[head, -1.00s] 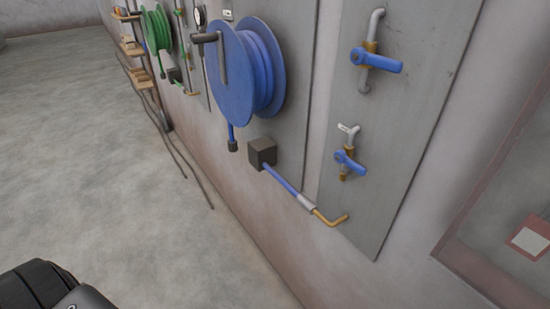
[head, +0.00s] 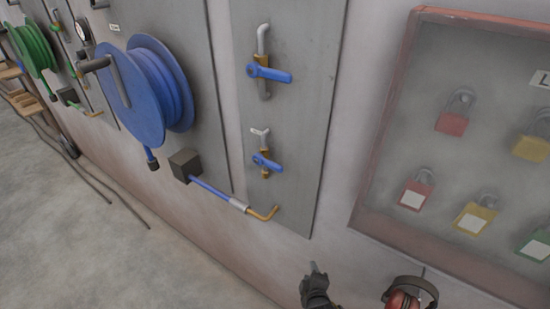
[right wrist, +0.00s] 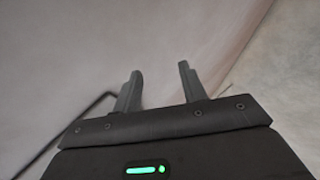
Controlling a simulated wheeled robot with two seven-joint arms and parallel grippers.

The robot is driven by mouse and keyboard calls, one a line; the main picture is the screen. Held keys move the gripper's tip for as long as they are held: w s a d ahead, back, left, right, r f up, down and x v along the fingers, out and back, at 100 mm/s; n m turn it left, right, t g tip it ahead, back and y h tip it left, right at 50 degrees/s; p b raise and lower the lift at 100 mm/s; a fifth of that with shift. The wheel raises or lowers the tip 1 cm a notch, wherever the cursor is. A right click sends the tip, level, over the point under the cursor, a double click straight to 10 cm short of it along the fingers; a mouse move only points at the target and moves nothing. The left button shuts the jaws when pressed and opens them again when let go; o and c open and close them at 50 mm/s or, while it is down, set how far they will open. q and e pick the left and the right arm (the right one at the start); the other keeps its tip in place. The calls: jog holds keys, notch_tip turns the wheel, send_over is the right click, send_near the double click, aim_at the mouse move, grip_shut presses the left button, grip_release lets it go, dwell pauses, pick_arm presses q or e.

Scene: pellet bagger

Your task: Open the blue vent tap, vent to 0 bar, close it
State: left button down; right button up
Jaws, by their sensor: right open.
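Two blue-handled taps are on a grey wall panel in the head view. The upper tap (head: 272,75) is on a vertical grey pipe, its lever pointing right across the pipe. The lower tap (head: 267,163) has a brass body and a short pale outlet on top; its lever points right and slightly down. I cannot tell from the pictures which one is the vent tap. My right gripper (head: 313,268) is below the panel, apart from both taps. In the right wrist view it (right wrist: 160,84) is open and empty. My left gripper is out of view.
A blue hose reel (head: 135,95) stands out left of the taps, its hose running through a dark block (head: 185,166). A round gauge (head: 84,31) is far left, too small to read. A padlock cabinet (head: 372,155) is on the right; red ear defenders (head: 403,299) hang below.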

jog(key=w+a+r+n+t+y+p, duration=0.1)
jog(key=w+a+r+n+t, duration=0.15)
jog(key=r, duration=0.85)
jog(key=w+a+r+n+t+p, duration=0.1)
jog(key=a+r, duration=0.3)
jog(key=r, duration=0.6)
jog(key=n+t+y+p, duration=0.2)
jog(key=p, duration=0.1)
send_near(275, 169)
pick_arm(q)
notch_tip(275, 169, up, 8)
jog(key=p, duration=0.1)
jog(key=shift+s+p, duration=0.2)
jog(key=shift+p, duration=0.1)
pick_arm(e)
jog(key=w, duration=0.3)
jog(key=w+a, duration=0.1)
jog(key=w, duration=0.5)
jog(key=shift+w+a, duration=0.25)
jog(key=shift+a, duration=0.15)
jog(key=shift+c, duration=0.4)
grip_shut()
